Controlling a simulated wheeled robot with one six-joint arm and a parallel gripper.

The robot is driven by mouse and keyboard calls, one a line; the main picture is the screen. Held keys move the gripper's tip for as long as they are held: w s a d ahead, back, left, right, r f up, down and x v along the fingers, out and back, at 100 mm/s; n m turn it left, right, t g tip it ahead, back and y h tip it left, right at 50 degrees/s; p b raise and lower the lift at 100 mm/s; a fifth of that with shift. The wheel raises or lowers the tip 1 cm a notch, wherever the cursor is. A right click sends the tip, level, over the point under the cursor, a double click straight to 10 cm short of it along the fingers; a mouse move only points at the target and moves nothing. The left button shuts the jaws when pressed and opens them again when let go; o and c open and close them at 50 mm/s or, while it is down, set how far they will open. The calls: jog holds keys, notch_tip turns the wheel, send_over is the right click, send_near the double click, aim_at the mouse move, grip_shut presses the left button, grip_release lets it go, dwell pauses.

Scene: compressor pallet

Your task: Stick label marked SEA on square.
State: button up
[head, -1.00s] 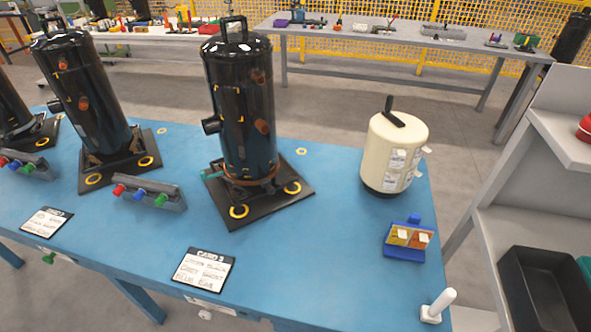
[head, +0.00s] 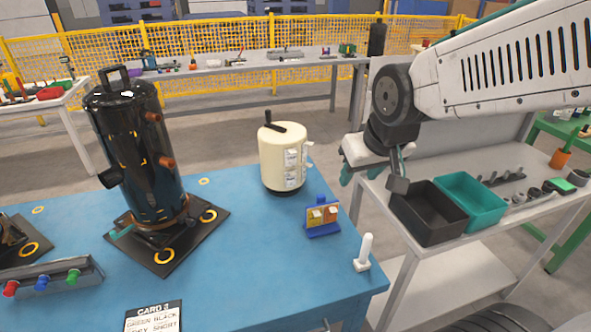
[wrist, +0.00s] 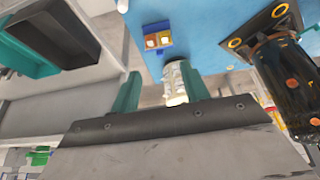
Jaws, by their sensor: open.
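A cream drum (head: 284,158) with a dark top handle stands at the back right of the blue table. Several small white labels (head: 291,180) hang on its right side; their print is too small to read, so I cannot pick out SEA. A black compressor (head: 138,150) stands upright on a black base plate left of the drum. I cannot make out the square. My gripper (head: 374,174) is open and empty, right of the drum and beyond the table's right edge. In the wrist view, the drum with its labels (wrist: 174,80) shows between my open teal fingers (wrist: 162,92).
A blue holder (head: 322,229) with yellow and orange blocks and a white peg (head: 364,252) stand near the table's right edge. Black (head: 428,213) and teal (head: 470,198) bins sit on the grey shelf, close below my gripper. A card (head: 153,318) lies at the front.

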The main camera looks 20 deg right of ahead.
aim_at(292, 160)
jog(key=w+a+f+t, duration=0.1)
jog(key=w+f+t, duration=0.3)
jog(key=w, duration=0.7)
jog(key=w+a+f+t, duration=0.1)
jog(key=w+f+t, duration=0.3)
jog(key=w, duration=0.7)
jog(key=w+a+f+t+y, duration=0.1)
jog(key=w+f+t, duration=0.4)
jog(key=w, duration=0.6)
jog(key=shift+w+f+n, duration=0.3)
jog(key=shift+f+n, duration=0.1)
jog(key=shift+f, duration=0.85)
grip_shut()
